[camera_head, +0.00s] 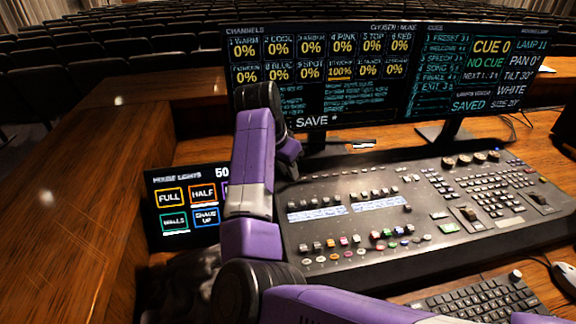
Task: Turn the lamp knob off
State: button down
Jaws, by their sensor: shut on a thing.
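The grey lighting console (365,185) lies across the desk under the monitors. The dark end of my gripper (289,168) points down at the console's back left corner. My purple arm covers most of it. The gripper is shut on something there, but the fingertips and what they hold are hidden. I cannot make out which control is the lamp knob. The right monitor (470,70) reads "LAMP 11".
A house-lights touch panel (178,192) stands left of the console, partly behind my arm. The left monitor (330,75) rises just behind my gripper. A keyboard (480,300) and a mouse (565,277) lie at front right. Bare wood (75,200) is clear at left.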

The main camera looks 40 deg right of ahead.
jog(key=n+p, duration=0.2)
jog(key=p, duration=0.1)
jog(key=n+t+p, duration=0.1)
jog(key=shift+s+d+r+p, duration=0.1)
jog(key=shift+s+r+p, duration=0.15)
jog(key=shift+r+p, duration=0.05)
jog(key=n+t+p, duration=0.1)
jog(key=n+p, duration=0.2)
jog(key=n+y+p, duration=0.1)
jog(key=n+p, duration=0.1)
jog(key=p, duration=0.2)
jog(key=shift+s+d+n+t+y, duration=0.15)
jog(key=shift+n+t+y, duration=0.15)
jog(key=shift+n+t, duration=0.1)
jog(key=n+y+p, duration=0.1)
jog(key=n+p, duration=0.2)
jog(key=shift+d+f+n+t, duration=0.1)
jog(key=shift+n+t, duration=0.2)
jog(key=shift+t, duration=0.1)
jog(key=shift+d+f+n+y+p, duration=0.15)
jog(key=shift+n+y+p, duration=0.75)
jog(key=shift+n+p, duration=0.85)
jog(key=shift+n, duration=0.45)
jog(key=c, duration=1.3)
grip_release()
